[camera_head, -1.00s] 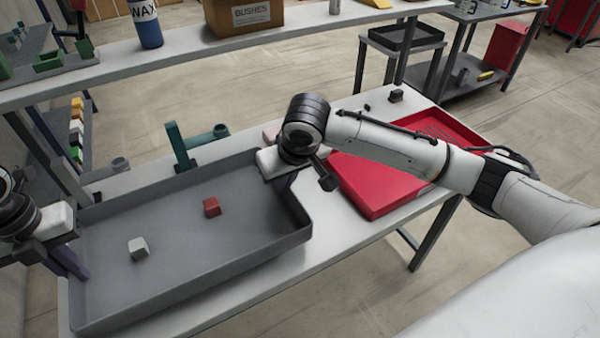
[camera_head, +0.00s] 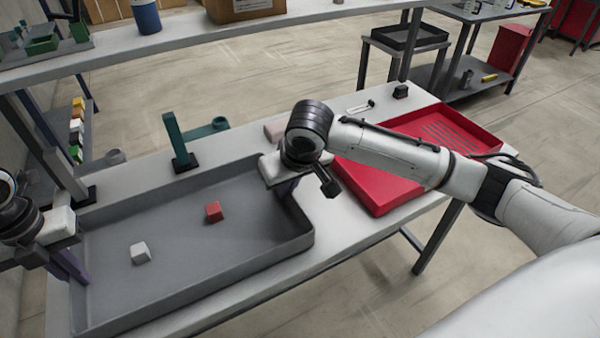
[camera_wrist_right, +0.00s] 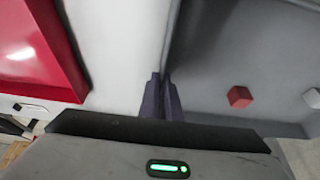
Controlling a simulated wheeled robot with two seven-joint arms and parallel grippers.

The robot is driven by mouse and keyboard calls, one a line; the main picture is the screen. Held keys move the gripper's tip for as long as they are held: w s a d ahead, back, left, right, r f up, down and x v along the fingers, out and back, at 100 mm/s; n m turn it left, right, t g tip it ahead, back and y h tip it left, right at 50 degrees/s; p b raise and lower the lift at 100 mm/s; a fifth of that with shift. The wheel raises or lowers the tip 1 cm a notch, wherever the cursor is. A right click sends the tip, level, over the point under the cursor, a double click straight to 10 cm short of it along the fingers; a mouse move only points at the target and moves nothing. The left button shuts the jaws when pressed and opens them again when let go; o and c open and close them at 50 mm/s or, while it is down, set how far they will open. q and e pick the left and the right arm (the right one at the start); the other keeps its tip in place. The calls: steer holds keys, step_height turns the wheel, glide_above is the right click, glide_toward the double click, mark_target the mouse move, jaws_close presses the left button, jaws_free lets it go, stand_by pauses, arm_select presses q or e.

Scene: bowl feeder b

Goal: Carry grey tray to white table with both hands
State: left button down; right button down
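The grey tray (camera_head: 185,275) is level over the white table (camera_head: 345,235), at its left part; I cannot tell whether it touches the top. A red cube (camera_head: 213,212) and a whitish cube (camera_head: 140,253) lie inside it. My left gripper (camera_head: 70,265) is at the tray's left wall, its dark fingers around the rim, partly hidden by the wrist. My right gripper (camera_head: 285,188) is at the right wall. In the right wrist view its fingers (camera_wrist_right: 162,98) are close together on the wall of the tray (camera_wrist_right: 215,60).
A red tray (camera_head: 375,190) stands on the table right of the grey one. A green upright (camera_head: 174,140) on a black base stands behind the grey tray. A raised shelf (camera_head: 250,30) runs across the back. Floor is open beyond the table.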

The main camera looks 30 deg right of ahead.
arm_select(q)
steer(key=shift+f, duration=0.45)
arm_select(e)
steer(key=shift+d+f, duration=0.1)
steer(key=shift+f, duration=0.3)
arm_select(q)
steer(key=c, duration=2)
jaws_free()
steer(key=shift+r, duration=0.15)
arm_select(e)
steer(key=c, duration=2)
jaws_free()
steer(key=shift+r, duration=0.15)
arm_select(q)
step_height(320, 180, up, 11)
steer(key=shift+f, duration=0.1)
steer(key=shift+r, duration=0.55)
arm_select(e)
steer(key=shift+r, duration=0.1)
steer(key=v, duration=1.1)
steer(key=shift+s+r, duration=0.25)
steer(key=shift+r, duration=0.1)
